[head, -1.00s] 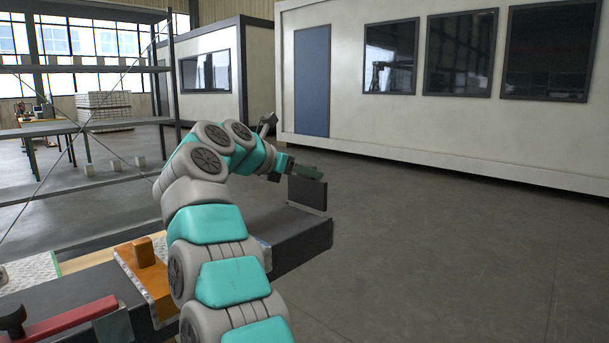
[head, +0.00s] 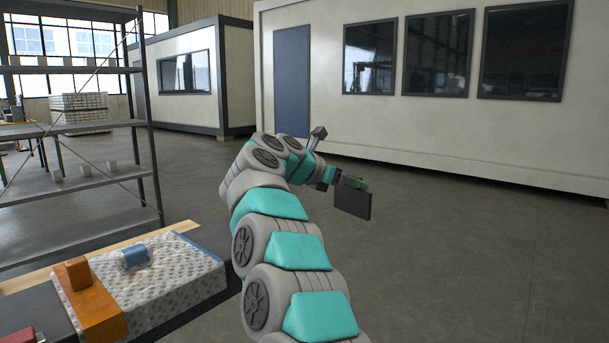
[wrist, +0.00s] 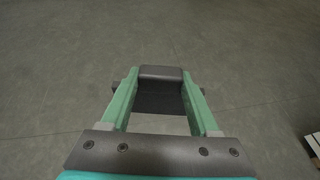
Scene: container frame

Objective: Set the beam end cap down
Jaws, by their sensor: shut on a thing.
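The beam end cap (head: 352,204) is a dark grey flat plate. It hangs upright from my gripper (head: 350,183) in the head view, over open floor to the right of the bench. In the wrist view, my gripper (wrist: 159,98) has its two green fingers on either side of the end cap's dark block (wrist: 161,76). The jaws are shut on it. The cap's lower edge is clear of any surface in the head view.
A bench at lower left holds a speckled white pad (head: 175,275), an orange block piece (head: 88,295) and a blue object (head: 134,257). A grey metal shelf rack (head: 100,127) stands at left. White cabins (head: 400,130) stand behind. The concrete floor (head: 470,260) at right is clear.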

